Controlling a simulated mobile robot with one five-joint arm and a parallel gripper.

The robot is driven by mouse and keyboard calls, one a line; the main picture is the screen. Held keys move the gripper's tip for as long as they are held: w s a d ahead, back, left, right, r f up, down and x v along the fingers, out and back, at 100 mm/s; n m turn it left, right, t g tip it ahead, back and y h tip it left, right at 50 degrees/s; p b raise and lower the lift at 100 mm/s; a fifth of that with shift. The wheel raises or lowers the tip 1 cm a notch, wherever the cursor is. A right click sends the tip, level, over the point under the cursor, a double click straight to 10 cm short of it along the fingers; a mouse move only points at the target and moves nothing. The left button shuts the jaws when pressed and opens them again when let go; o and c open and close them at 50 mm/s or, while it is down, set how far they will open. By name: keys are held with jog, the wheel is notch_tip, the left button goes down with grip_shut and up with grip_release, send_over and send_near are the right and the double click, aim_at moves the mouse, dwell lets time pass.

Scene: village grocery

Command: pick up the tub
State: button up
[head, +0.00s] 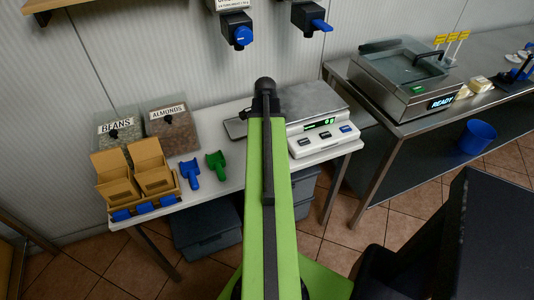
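An open-topped blue container (477,138) is at the right, low beneath the top of the metal table. It is the most tub-like thing in view, but I cannot be sure it is the tub. My green arm runs up the middle of the head view and ends in a dark rounded part in front of the white table. No gripper fingers show, so I cannot see whether anything is held. The arm hides part of the white table and the scale's left side.
The white table (225,190) holds a scale (322,138), bean (122,133) and almond (173,128) bins, cardboard boxes (118,180), and blue (190,173) and green (216,165) scoops. Grey crates (207,232) sit below. A sealing machine (408,75) stands on the metal table. Tiled floor is open between tables.

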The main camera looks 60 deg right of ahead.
jog(key=shift+f, duration=0.2)
jog(key=shift+c, duration=0.3)
jog(key=c, duration=1.3)
jog(key=shift+r+p, duration=0.45)
jog(key=shift+p, duration=0.2)
jog(key=shift+c, duration=0.2)
notch_tip(320, 180, up, 4)
jog(key=p, duration=0.4)
jog(key=s+d+r+p, duration=0.3)
jog(key=s+r+p, duration=0.3)
jog(key=s, duration=0.5)
